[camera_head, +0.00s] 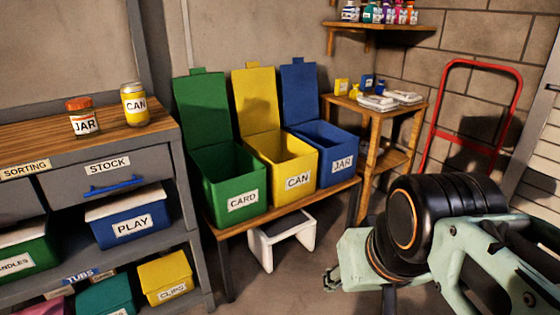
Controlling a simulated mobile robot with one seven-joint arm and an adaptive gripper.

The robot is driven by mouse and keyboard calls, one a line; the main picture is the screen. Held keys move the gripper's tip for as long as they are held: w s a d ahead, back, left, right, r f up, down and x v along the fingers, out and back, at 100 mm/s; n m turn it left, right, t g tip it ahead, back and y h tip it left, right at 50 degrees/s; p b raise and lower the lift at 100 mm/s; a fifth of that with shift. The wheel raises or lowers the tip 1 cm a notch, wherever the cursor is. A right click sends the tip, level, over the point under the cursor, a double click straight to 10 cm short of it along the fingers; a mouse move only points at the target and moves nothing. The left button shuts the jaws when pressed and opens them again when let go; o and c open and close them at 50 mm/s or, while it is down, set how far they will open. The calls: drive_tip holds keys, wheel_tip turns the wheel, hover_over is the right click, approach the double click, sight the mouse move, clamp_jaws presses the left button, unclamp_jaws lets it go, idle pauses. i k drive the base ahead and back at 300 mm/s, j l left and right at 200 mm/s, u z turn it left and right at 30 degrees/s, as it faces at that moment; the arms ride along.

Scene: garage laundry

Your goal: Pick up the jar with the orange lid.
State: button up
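The jar with the orange lid (83,117) stands upright on the wooden top of the grey workbench (50,145) at the left. Its lid is orange-red and its white label reads JAR. A yellow can (134,105) labelled CAN stands close to its right. My arm shows at the lower right, far from the jar and off the bench. At the left end of my arm is a small greyish part that may belong to my gripper (332,279). Its fingers cannot be made out, so I cannot tell whether it is open or shut. Nothing touches the jar.
Open green (236,200), yellow (283,178) and blue (327,160) bins labelled CARD, CAN and JAR stand on a low wooden bench. A white stool (281,240) is below. A side table (372,115) and red hand truck (473,68) stand behind. Labelled boxes fill the workbench shelves.

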sight(82, 114)
drive_tip(key=u, duration=1.4)
